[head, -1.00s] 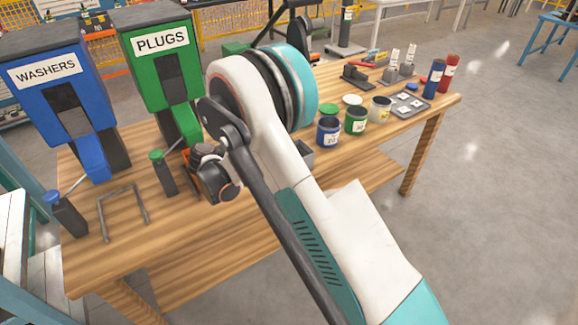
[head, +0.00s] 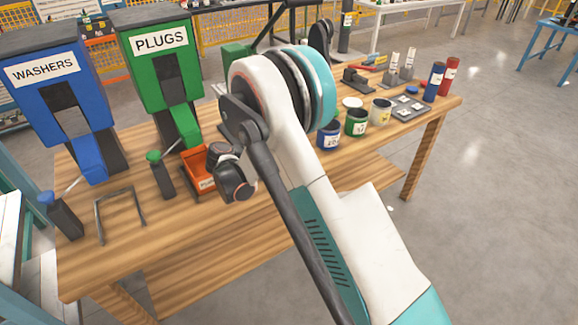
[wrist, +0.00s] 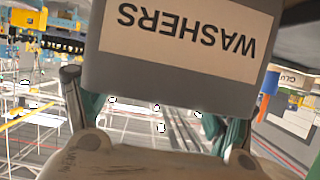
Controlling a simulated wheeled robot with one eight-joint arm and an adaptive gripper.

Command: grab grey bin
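In the wrist view a grey bin (wrist: 178,78) fills the upper middle, close to my gripper. Its pale WASHERS label reads upside down in that picture. My gripper's dark fingers (wrist: 168,80) stand wide apart, one near each side of the bin. I see no finger closed on it, but contact at the right side is unclear. In the head view my arm covers the gripper and the grey bin.
The wooden table (head: 120,240) holds a blue WASHERS dispenser (head: 55,95), a green PLUGS dispenser (head: 158,75) and an orange bin (head: 198,170) beside my wrist. A dark metal frame (head: 120,195) stands near the front edge. Paint cans and a parts tray (head: 410,107) stand right.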

